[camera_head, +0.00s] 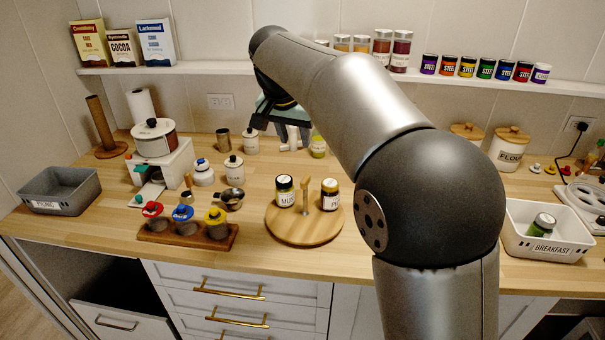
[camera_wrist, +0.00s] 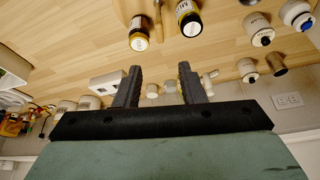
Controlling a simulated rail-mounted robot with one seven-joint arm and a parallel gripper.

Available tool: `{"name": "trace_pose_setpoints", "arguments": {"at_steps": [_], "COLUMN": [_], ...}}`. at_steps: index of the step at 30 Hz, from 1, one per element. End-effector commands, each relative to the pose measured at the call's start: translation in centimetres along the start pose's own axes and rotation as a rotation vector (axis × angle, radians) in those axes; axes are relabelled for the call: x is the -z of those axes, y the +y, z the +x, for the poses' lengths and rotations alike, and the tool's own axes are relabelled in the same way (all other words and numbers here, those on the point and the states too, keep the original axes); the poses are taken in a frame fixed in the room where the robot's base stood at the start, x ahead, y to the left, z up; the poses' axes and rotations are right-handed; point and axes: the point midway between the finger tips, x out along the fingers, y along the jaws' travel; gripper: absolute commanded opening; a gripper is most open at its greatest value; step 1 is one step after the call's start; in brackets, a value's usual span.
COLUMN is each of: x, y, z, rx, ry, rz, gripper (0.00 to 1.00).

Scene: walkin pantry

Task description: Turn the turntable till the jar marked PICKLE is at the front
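My gripper (camera_wrist: 160,68) is open and empty, above the back of the counter, apart from the turntable.
A wooden rack with red, blue and yellow-topped pots (camera_head: 187,236) stands left of the turntable, with a small metal cup (camera_head: 231,198) between. A white BREAKFAST bin (camera_head: 545,245) is at right, a grey bin (camera_head: 60,188) at far left. A shelf (camera_head: 200,68) of jars and boxes runs behind.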

Motion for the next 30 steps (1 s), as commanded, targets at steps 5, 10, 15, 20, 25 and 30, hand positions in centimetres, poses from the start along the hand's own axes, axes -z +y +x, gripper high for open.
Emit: {"name": "trace_pose_setpoints", "arguments": {"at_steps": [5, 10, 15, 20, 25, 30], "x": [-0.1, -0.1, -0.1, -0.1, 0.0, 0.0], "y": [0.1, 0.1, 0.1, 0.1, 0.1, 0.1], "z": [3.6, 7.3, 11.0, 13.8, 15.5, 16.1], "rx": [-0.003, -0.003, -0.003, -0.001, 0.000, 0.001], "ry": [-0.004, -0.005, -0.005, -0.004, -0.002, -0.001], "rz": [-0.001, -0.001, -0.002, -0.002, -0.001, -0.001], "gripper": [0.36, 0.36, 0.36, 0.36, 0.36, 0.36]}}
